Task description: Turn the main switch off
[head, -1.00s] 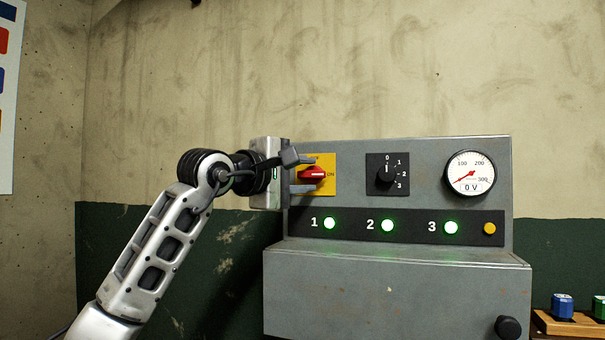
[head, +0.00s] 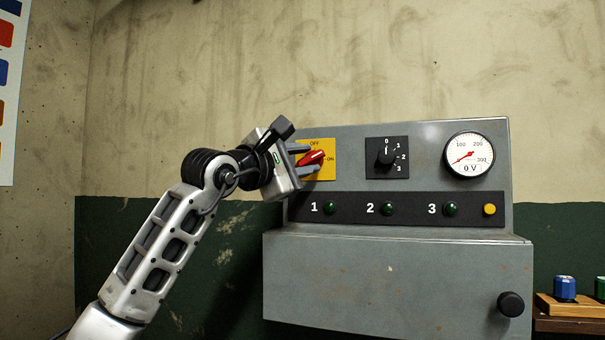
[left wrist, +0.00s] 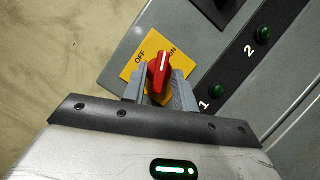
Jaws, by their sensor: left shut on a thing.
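The main switch is a red rotary handle (head: 313,158) on a yellow plate (head: 326,171) marked OFF at the top and ON at the right. The handle is tilted, its end pointing up and right between the two marks. My left gripper (head: 302,159) is rolled with it and shut on the handle, one finger on each side. In the left wrist view the red handle (left wrist: 159,73) sits between the grey fingers (left wrist: 158,88), with OFF and ON readable beyond it. My right gripper is not in view.
The grey cabinet (head: 400,280) also carries a black selector knob (head: 385,157) pointing to 0, a voltmeter (head: 470,156) near zero, three dark green lamps (head: 388,209) and a yellow button (head: 489,210). A black knob (head: 510,304) sticks out lower right.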

